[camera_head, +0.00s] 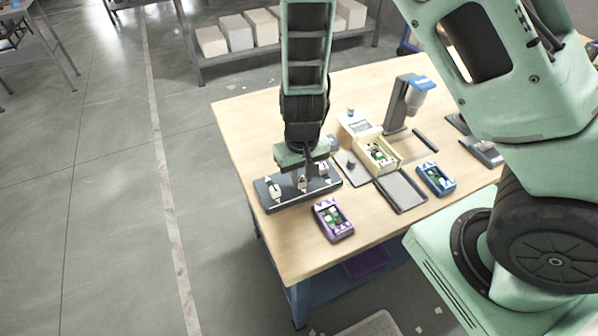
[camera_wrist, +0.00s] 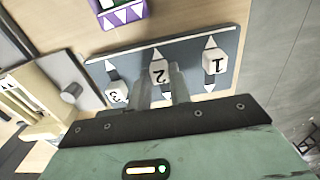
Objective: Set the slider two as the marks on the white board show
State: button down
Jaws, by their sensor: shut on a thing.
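The dark slider panel (camera_wrist: 195,48) lies on the table and carries three white numbered knobs. Slider two's knob (camera_wrist: 159,72) is in the middle, between the fingers of my gripper (camera_wrist: 162,83), which is shut on it. Slider one's knob (camera_wrist: 214,64) is to its right and slider three's knob (camera_wrist: 116,93) to its left in the wrist view. White pointed marks show at the slot ends; the fingers hide part of slot two. In the head view the panel (camera_head: 268,203) is at the table's left. A small white board (camera_head: 356,125) stands farther back; its marks are too small to read.
A pale wooden box (camera_head: 378,155) with a circuit board, grey trays (camera_head: 401,191) and a blue device (camera_head: 436,179) are to the right. A grey stand (camera_head: 404,103) rises behind. The table's left front corner is bare.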

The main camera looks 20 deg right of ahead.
aim_at(302, 180)
jog(key=c, duration=1.3)
grip_release()
jog(key=shift+s, duration=0.3)
jog(key=shift+w, duration=0.1)
jog(key=shift+r, duration=0.15)
notch_tip(302, 180, up, 17)
jog(key=shift+r+p, duration=0.1)
jog(key=shift+p, duration=0.95)
jog(key=s+a+r+n, duration=0.1)
jog(key=s+a+n, duration=0.1)
jog(key=s, duration=0.4)
jog(key=s+a+r+n, duration=0.2)
jog(key=s+n, duration=0.1)
jog(key=s, duration=0.3)
jog(key=s+a+r+n+b, duration=0.1)
jog(key=s+a+n, duration=0.1)
jog(key=s, duration=0.4)
jog(key=shift+a+r+n+y, duration=0.15)
jog(key=shift+n+y, duration=0.15)
jog(key=shift+n, duration=0.1)
